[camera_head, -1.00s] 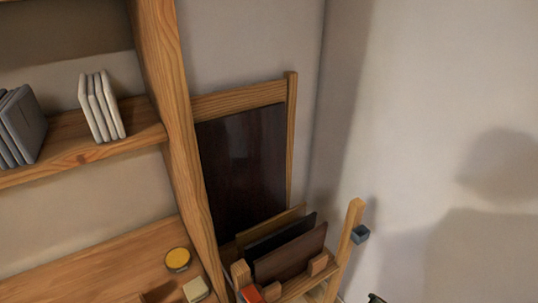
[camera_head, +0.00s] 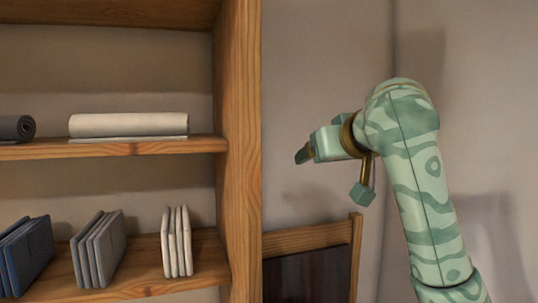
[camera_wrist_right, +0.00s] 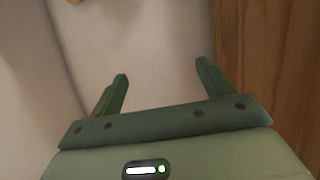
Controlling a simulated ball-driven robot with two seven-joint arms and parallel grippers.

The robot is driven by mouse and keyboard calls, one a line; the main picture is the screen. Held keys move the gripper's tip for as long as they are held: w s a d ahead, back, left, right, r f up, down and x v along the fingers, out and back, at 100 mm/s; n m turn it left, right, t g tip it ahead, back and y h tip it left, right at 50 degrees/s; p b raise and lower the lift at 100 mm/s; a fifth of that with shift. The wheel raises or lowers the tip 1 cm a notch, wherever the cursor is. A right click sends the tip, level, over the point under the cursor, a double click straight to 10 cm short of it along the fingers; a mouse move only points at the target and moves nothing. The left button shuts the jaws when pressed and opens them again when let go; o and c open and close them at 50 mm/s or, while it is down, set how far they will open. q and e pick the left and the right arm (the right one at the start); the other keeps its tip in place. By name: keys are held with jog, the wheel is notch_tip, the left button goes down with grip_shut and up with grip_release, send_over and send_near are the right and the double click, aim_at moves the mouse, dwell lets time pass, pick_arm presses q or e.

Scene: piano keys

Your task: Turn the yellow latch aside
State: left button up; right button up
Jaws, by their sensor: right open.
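No yellow latch can be made out in the views of this moment. My right gripper (camera_head: 304,154) is raised in front of the wall, to the right of the wooden shelf upright, and points left. In the right wrist view my right gripper (camera_wrist_right: 161,70) has its two green fingers apart with nothing between them. Pale wall lies beyond the fingers. My left gripper is in neither view.
A wooden shelf unit (camera_head: 240,150) stands at left, with a cream roll (camera_head: 128,124), a dark roll (camera_head: 17,128), grey panels (camera_head: 98,248), white panels (camera_head: 177,241) and blue panels (camera_head: 27,256). A wooden frame (camera_head: 357,250) with a dark panel (camera_head: 306,275) stands below my right arm.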

jog(key=s+a+r+t, duration=0.15)
jog(key=s+r, duration=0.25)
jog(key=r, duration=0.5)
jog(key=s+a+r, duration=0.2)
jog(key=s+r, duration=0.3)
jog(key=r, duration=0.4)
jog(key=s+a+r+t+y, duration=0.1)
jog(key=s+r, duration=0.8)
jog(key=s, duration=0.3)
jog(key=s+a+r+t+y, duration=0.1)
jog(key=s+a+r, duration=0.1)
jog(key=s+r, duration=0.85)
jog(key=f+p+x, duration=0.1)
jog(key=p+x, duration=1)
jog(key=x, duration=0.3)
jog(key=shift+w+f, duration=0.2)
jog(key=shift+w, duration=0.1)
jog(key=shift+a, duration=0.1)
jog(key=c, duration=1)
